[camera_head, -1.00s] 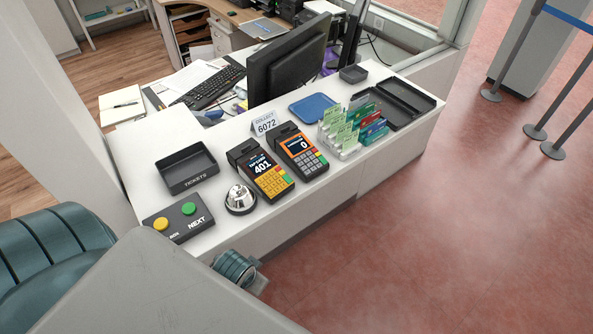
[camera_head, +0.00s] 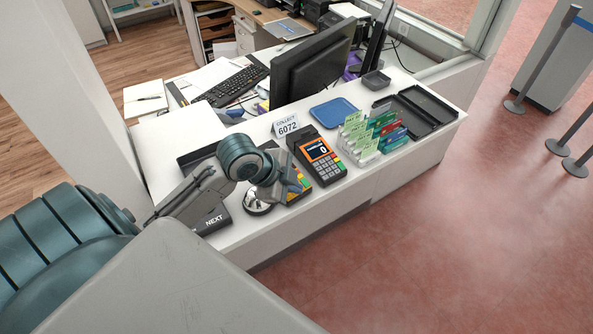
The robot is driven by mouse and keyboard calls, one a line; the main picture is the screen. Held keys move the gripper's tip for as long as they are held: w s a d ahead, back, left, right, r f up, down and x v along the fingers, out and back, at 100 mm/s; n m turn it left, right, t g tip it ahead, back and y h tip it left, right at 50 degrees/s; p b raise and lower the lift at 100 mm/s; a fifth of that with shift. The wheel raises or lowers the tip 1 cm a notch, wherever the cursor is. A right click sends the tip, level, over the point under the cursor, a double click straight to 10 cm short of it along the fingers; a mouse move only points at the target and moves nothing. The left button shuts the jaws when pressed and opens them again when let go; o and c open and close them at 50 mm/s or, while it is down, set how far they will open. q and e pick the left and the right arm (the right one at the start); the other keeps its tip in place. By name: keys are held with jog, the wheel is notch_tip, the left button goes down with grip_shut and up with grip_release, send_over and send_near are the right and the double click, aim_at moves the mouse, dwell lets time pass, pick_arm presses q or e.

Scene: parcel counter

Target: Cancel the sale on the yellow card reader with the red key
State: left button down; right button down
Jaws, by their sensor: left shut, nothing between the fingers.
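The yellow card reader (camera_head: 299,198) stands on the white counter, mostly hidden behind my left arm and gripper. Only its right edge shows, with part of the yellow keypad and some coloured keys. I cannot make out the red key clearly. My left gripper (camera_head: 284,189) is over this reader, shut and empty. I cannot tell whether its tips touch the reader. My right gripper is not in view.
An orange-screened card reader (camera_head: 318,156) reading 0 stands just right. A silver bell (camera_head: 257,206) and a NEXT button box (camera_head: 212,221) are at the left, partly covered by my arm. A card rack (camera_head: 371,139), blue tray (camera_head: 334,113) and COLLECT 6072 sign (camera_head: 286,126) stand near.

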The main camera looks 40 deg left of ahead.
pick_arm(q)
jog(key=w+a+r+m+h, duration=0.1)
jog(key=w+a+r+m, duration=0.1)
jog(key=w+r+m, duration=0.3)
notch_tip(320, 180, up, 4)
jog(key=shift+f+m+t+h, duration=0.1)
jog(key=shift+m+t+h, duration=0.2)
jog(key=shift+w+a, duration=0.1)
jog(key=f+b, duration=0.2)
jog(key=a+f+b, duration=0.1)
jog(key=f+b, duration=0.1)
jog(key=f, duration=0.1)
jog(key=f+b, duration=0.3)
jog(key=shift+w+a, duration=0.2)
jog(key=shift+a, duration=0.1)
jog(key=shift+a+f, duration=0.1)
jog(key=shift+f, duration=0.2)
